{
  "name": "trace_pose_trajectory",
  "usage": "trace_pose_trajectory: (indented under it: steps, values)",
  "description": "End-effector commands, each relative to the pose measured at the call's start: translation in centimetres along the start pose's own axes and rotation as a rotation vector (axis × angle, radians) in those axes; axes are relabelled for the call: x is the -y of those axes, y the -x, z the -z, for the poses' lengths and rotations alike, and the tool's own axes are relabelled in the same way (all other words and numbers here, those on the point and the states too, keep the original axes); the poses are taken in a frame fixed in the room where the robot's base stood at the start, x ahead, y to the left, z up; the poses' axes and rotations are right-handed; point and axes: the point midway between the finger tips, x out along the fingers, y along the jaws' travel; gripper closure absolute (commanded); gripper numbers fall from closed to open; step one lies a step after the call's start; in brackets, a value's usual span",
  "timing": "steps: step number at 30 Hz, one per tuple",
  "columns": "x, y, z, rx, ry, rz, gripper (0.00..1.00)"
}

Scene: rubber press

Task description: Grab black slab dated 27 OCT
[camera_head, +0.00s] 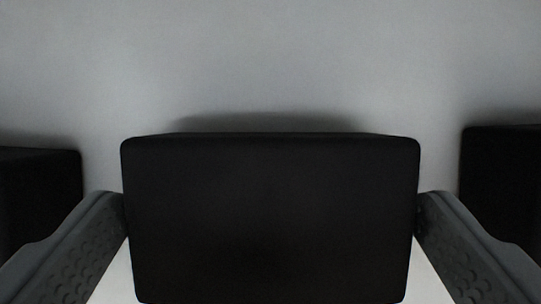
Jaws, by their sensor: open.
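A black slab (270,220) with rounded corners fills the lower middle of the view, close to the camera. No date or label can be read on the face that shows. My gripper (271,205) is open, with one dark grey textured finger at the left side of the slab and the other at its right side. The fingertips are very close to the slab's sides; I cannot tell whether they touch. The slab's underside is out of view.
A second black slab (40,195) stands at the left edge and a third (503,180) at the right edge, both cut off by the frame. A plain grey surface (270,60) lies behind. Narrow gaps separate the middle slab from its neighbours, with my fingers in them.

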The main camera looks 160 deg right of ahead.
Motion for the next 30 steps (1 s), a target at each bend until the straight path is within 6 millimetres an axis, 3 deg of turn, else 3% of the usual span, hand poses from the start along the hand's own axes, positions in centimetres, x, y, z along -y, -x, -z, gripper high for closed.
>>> trace_pose_trajectory:
  steps: [4,11,18,30]
  values:
    - [0.0,-1.8,0.0,0.001,0.0,0.0,0.0]
    - [0.0,-2.0,0.0,0.0,0.0,0.0,0.0]
    - [0.0,-2.0,0.0,0.0,0.0,0.0,0.42]
    - [0.0,-1.2,0.3,-0.001,0.0,0.0,0.42]
